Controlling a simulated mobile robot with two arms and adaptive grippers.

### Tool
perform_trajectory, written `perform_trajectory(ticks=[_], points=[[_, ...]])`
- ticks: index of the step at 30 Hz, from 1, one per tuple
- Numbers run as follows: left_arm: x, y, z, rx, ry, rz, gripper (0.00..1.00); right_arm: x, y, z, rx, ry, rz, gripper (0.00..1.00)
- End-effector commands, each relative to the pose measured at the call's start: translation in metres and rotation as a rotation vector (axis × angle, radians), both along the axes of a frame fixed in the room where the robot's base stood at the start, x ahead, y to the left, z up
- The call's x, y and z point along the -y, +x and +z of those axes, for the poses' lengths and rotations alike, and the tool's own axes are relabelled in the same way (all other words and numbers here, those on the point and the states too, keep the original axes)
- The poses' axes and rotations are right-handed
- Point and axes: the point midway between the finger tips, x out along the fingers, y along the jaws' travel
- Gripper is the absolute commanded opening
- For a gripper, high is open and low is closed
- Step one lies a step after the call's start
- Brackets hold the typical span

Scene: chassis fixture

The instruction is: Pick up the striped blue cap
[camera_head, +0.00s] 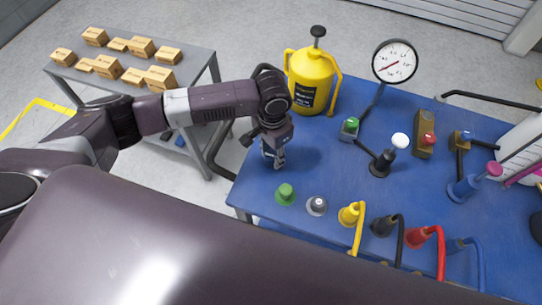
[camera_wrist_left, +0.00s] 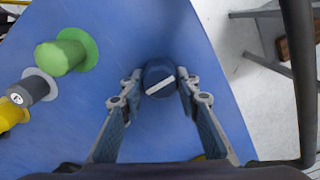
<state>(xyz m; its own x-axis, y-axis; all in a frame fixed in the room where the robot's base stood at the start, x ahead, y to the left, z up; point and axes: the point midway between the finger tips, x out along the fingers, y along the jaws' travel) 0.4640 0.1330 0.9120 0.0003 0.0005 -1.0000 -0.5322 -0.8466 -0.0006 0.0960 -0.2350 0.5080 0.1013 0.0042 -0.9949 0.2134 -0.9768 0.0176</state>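The striped blue cap (camera_wrist_left: 159,78) is dark blue with a white stripe across its top. In the left wrist view it lies on the blue table between my left fingertips. My left gripper (camera_wrist_left: 160,76) is open, one finger on each side of the cap; whether the tips touch it is unclear. In the head view my left gripper (camera_head: 274,158) points down over the table's left part, and the cap cannot be made out there. My right gripper is not in view.
On the blue table (camera_head: 333,174), a green cap (camera_head: 285,193) and a grey cap (camera_head: 317,205) stand near. A yellow canister (camera_head: 312,80) stands behind, a gauge (camera_head: 394,62) and a white-knobbed lever (camera_head: 384,161) to the right. A grey cart (camera_head: 196,60) carries boxes.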

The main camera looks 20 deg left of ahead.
Motion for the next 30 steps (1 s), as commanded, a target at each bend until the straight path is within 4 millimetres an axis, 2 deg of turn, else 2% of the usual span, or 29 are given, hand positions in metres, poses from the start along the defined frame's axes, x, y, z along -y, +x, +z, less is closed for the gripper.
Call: perform_trajectory(ticks=[1,3,13,17,23,30], points=[[0.000,0.000,0.000,0.000,0.000,0.000,0.20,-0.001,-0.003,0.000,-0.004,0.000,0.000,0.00],[0.000,0.000,0.000,0.000,0.000,0.000,0.13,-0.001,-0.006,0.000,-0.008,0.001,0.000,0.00],[0.000,0.000,0.002,0.001,-0.001,0.000,0.13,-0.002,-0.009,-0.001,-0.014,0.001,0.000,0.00],[0.001,0.001,0.009,0.002,-0.001,-0.001,0.13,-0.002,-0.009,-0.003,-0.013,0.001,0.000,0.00],[0.001,0.002,0.039,0.006,-0.004,-0.001,0.13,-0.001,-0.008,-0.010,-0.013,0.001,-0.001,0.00],[0.001,0.002,0.107,0.008,-0.003,-0.002,0.13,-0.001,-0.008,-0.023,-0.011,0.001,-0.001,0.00]])
